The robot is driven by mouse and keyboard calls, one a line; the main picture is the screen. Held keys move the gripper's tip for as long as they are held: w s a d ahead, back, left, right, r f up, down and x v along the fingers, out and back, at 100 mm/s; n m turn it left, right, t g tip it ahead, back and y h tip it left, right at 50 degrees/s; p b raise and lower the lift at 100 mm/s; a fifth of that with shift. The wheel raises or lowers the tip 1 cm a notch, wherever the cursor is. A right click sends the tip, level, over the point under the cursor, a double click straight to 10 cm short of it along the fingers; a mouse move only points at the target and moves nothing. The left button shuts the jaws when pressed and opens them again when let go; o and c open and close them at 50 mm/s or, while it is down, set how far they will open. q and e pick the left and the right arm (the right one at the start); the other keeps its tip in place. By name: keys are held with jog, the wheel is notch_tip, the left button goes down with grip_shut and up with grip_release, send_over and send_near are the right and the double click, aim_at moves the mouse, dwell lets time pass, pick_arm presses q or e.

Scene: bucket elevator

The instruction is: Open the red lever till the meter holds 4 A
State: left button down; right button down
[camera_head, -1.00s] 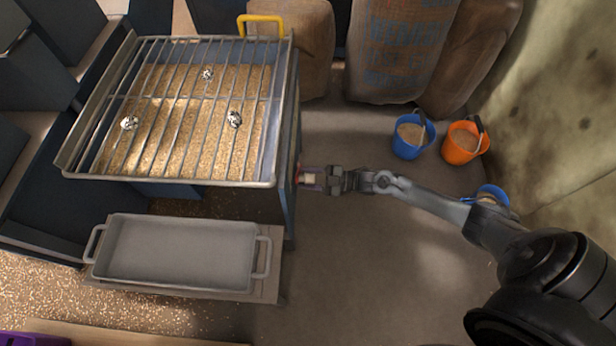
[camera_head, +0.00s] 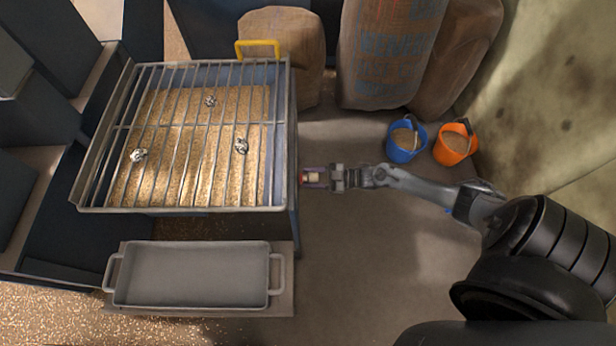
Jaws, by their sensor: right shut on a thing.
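The red lever (camera_head: 302,175) shows as a small red patch at the right side of the grated hopper (camera_head: 287,110). My right gripper (camera_head: 318,177) is shut on it, coming in from the right, and covers most of it. The lever's angle cannot be told. No meter shows in this view, so no reading can be seen. My left gripper is not in view.
The hopper holds grain under a metal grate with several shiny crumpled lumps, one of them (camera_head: 241,146) near the right. A grey tray (camera_head: 190,275) lies in front. Blue (camera_head: 405,153) and orange (camera_head: 449,155) buckets and sacks (camera_head: 390,60) stand behind my right arm.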

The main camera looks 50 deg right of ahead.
jog(key=c, duration=0.8)
grip_release()
jog(key=shift+a+r, duration=0.1)
jog(key=shift+r, duration=0.05)
jog(key=shift+c, duration=0.2)
jog(key=shift+o, duration=1.3)
jog(key=shift+s, duration=0.1)
jog(key=shift+s+d+p, duration=0.3)
jog(key=shift+s+d, duration=0.1)
jog(key=shift+d, duration=0.05)
jog(key=p+v, duration=0.2)
jog(key=v, duration=0.7)
jog(key=shift+s, duration=0.3)
